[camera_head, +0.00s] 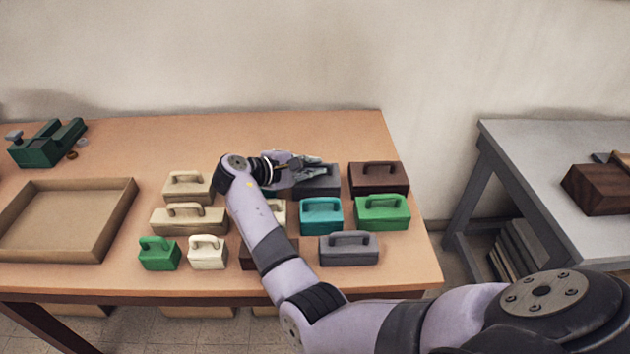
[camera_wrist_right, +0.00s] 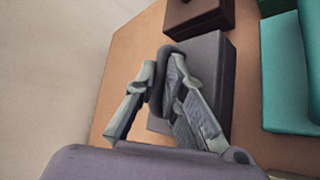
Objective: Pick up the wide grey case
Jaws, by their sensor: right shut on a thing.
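A grey case (camera_head: 322,185) with a dark handle is in the back row of the table, partly hidden by my right gripper (camera_head: 308,164). In the right wrist view my right gripper (camera_wrist_right: 164,78) is shut on the handle of this grey case (camera_wrist_right: 212,72). The case looks upright and on or very near the table; I cannot tell if a gap lies under it. A second grey case (camera_head: 348,253), also wide, stands in the front row, apart from the gripper. My left gripper is not in view.
A brown case (camera_head: 378,183) stands right of the held case, a teal case (camera_head: 321,220) in front. Several green, cream and beige cases stand nearby. An empty tray (camera_head: 118,215) lies at left beside a green vise (camera_head: 38,150). A grey table (camera_head: 540,165) is at right.

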